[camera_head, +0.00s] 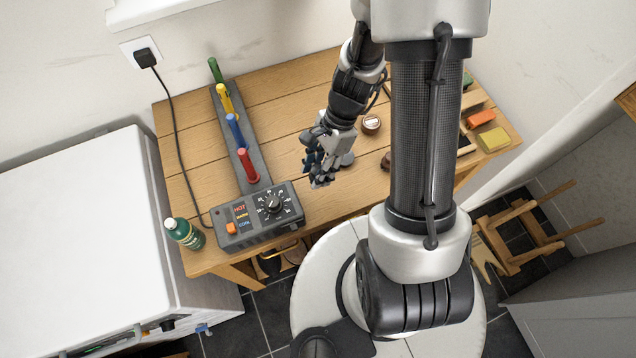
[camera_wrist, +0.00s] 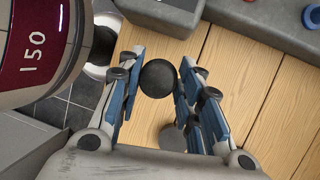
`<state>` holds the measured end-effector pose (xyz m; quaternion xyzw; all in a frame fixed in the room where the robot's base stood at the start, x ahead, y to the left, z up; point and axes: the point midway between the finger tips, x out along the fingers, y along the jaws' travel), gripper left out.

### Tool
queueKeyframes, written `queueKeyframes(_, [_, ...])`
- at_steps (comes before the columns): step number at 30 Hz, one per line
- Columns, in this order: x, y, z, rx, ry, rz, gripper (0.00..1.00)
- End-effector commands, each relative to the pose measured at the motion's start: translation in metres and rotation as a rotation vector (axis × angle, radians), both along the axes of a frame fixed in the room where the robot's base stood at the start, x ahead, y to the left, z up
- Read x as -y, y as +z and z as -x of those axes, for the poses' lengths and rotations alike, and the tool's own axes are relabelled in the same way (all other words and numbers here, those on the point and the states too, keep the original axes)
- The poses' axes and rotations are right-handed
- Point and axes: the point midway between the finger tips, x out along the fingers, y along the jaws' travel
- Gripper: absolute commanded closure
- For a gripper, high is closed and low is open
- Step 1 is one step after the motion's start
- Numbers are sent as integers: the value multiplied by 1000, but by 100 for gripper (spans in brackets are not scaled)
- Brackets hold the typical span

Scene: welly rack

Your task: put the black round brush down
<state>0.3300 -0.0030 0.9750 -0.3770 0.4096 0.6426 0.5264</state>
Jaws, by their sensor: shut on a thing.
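The black round brush (camera_wrist: 158,78) shows in the wrist view as a dark ball between my fingertips. My gripper (camera_wrist: 161,62) is shut on it, with a blue-padded finger on each side. In the head view my gripper (camera_head: 318,168) hangs over the wooden bench (camera_head: 190,155), right of the rack. The brush cannot be clearly told from the fingers there. How far the brush is above the boards is hard to tell. A grey round shape (camera_wrist: 172,138) also shows between the fingers, lower in the wrist view.
A grey rack (camera_head: 228,120) with green, yellow, blue and red pegs ends at a control box (camera_head: 258,215) with a dial. A green bottle (camera_head: 185,233) stands at the bench's front left corner.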

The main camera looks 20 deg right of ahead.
Motion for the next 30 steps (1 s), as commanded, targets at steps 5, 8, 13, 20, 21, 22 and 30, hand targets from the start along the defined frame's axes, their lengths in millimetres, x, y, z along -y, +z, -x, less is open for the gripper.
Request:
queueKeyframes(5, [0, -22, 0, 0, 1, 0, 100])
queueKeyframes(8, [0, -27, 0, 1, 2, 0, 100])
queueKeyframes(13, [0, -51, 0, -1, 2, 0, 100])
queueKeyframes(20, [0, -66, 0, 1, 3, 1, 100])
queueKeyframes(21, [0, -66, 0, 1, 3, 1, 100])
queueKeyframes(22, [0, -66, 0, 1, 3, 1, 100])
queueKeyframes(30, [0, -69, 0, 1, 2, 0, 63])
